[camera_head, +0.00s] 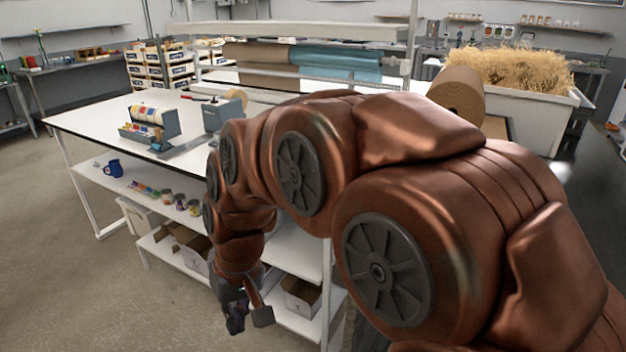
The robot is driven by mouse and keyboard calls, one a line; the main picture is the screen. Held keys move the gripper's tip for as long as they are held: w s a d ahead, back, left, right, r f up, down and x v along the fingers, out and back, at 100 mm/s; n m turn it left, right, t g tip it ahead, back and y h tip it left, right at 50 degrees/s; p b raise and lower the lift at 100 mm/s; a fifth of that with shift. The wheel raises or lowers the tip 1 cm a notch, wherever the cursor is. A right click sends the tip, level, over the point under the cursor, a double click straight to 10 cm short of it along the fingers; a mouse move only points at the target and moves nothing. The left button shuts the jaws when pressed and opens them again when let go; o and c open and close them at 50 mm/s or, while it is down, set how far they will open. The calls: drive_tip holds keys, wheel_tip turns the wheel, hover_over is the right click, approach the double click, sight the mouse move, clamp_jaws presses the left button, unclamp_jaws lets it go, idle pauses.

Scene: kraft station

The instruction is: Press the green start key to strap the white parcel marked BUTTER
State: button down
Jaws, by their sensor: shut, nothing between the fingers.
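I cannot make out a green start key or a white parcel marked BUTTER in the head view. My copper-coloured arm covers much of the middle and right and hides part of the bench. My gripper (247,321) hangs low in front of the bench's lower shelves, below the bench top. It is shut and holds nothing.
A long white bench (85,121) carries a tape dispenser with several rolls (150,122) and a grey device (222,112). A blue jug (113,168) and small pots stand on its shelf. Boxes sit lower. A straw-filled bin (545,105) stands right. The floor at left is clear.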

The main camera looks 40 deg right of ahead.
drive_tip(key=w+d+r+m+t+p, duration=0.1)
drive_tip(key=w+d+r+m+t, duration=0.2)
drive_tip(key=w+d, duration=0.65)
drive_tip(key=w+d+r+m+t+p, duration=0.15)
drive_tip(key=w+d+r, duration=0.25)
drive_tip(key=w+d, duration=0.55)
drive_tip(key=w+d+r+m+t+h, duration=0.1)
drive_tip(key=w+d+r+m+t, duration=0.1)
drive_tip(key=d, duration=1)
drive_tip(key=w+d+r+m+t+h+p, duration=0.1)
drive_tip(key=w+d+r+m+t+h, duration=0.1)
drive_tip(key=d, duration=1)
drive_tip(key=shift+w+p, duration=0.3)
drive_tip(key=shift+w, duration=0.3)
drive_tip(key=shift+d, duration=0.1)
wheel_tip(320, 180, down, 8)
drive_tip(key=b, duration=0.3)
drive_tip(key=shift+r+b, duration=0.2)
drive_tip(key=shift+b, duration=0.2)
drive_tip(key=shift+f+b, duration=0.35)
drive_tip(key=shift+f, duration=0.2)
drive_tip(key=shift+f, duration=0.1)
